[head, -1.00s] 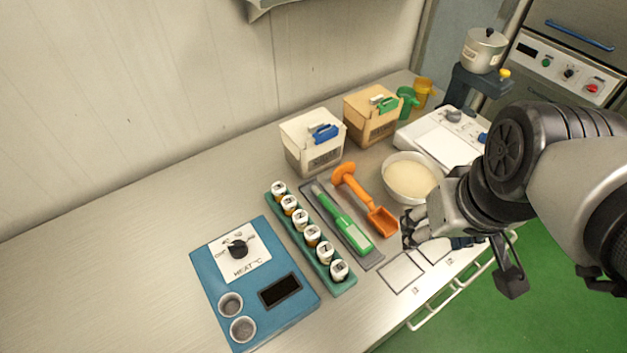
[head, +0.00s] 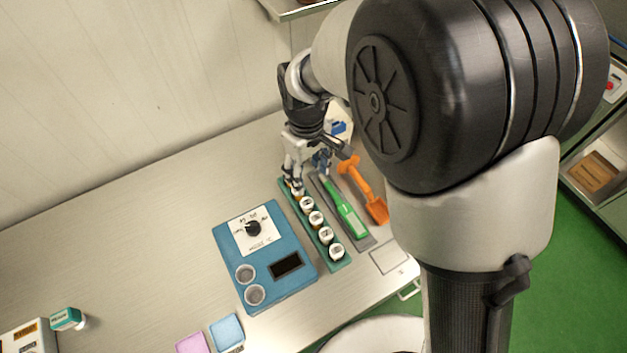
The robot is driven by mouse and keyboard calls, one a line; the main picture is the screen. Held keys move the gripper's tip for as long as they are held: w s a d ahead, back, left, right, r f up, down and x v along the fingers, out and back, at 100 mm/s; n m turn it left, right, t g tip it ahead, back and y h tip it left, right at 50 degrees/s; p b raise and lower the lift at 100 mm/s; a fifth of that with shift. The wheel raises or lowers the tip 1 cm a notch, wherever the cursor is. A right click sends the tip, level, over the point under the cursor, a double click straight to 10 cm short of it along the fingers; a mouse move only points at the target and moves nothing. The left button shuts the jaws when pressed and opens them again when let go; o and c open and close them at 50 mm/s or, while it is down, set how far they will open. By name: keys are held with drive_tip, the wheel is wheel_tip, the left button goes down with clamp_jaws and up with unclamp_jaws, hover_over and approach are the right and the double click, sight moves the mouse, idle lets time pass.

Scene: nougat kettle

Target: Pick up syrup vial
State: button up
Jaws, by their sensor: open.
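The syrup vials stand in a row in a green rack (head: 340,266) on the steel table; several white-capped ones show, such as the near-end vial (head: 336,250) and a middle vial (head: 315,219). My gripper (head: 297,184) is open and points down over the far end of the rack, at the farthest vials. It partly hides them, and I cannot tell whether its fingers are around a vial or just above it. Which vial is the syrup vial cannot be read at this size.
A blue heater block (head: 238,278) with two round wells stands left of the rack. A green-handled tool (head: 345,210) on a grey tray and an orange scoop (head: 371,200) lie close on the right. My arm hides the table's right part.

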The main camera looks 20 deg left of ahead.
drive_tip(key=b, duration=0.2)
approach(307, 202)
drive_tip(key=f, duration=0.5)
drive_tip(key=shift+d, duration=0.3)
drive_tip(key=shift+a+f, duration=0.15)
drive_tip(key=shift+f, duration=1.2)
drive_tip(key=shift+a+f, duration=0.1)
drive_tip(key=shift+f, duration=1.2)
drive_tip(key=shift+c, duration=0.4)
drive_tip(key=c, duration=1.1)
